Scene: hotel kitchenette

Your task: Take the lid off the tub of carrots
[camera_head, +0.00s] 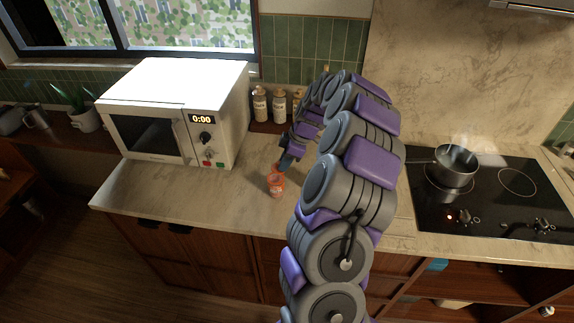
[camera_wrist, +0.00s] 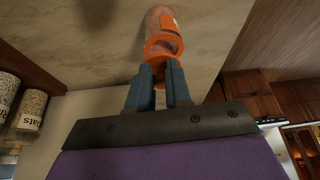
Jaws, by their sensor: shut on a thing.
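The tub of carrots (camera_head: 276,187) is a small orange tub standing on the counter, right of the microwave. In the wrist view the tub (camera_wrist: 159,20) shows beyond the fingertips, with an orange patch on its side. The orange lid (camera_wrist: 163,46) is at the fingertips. My gripper (camera_wrist: 161,70) is shut on the lid, with its blue-grey fingers close together. In the head view my gripper (camera_head: 286,161) reaches in from behind the tub, and the lid (camera_head: 277,168) shows as an orange piece just above it. I cannot tell whether lid and tub touch.
A white microwave (camera_head: 175,110) stands left of the tub. Several labelled jars (camera_head: 279,105) stand along the back wall. A pot (camera_head: 455,165) sits on the black stove (camera_head: 490,205) at the right. The counter (camera_head: 170,196) left of the tub is bare.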

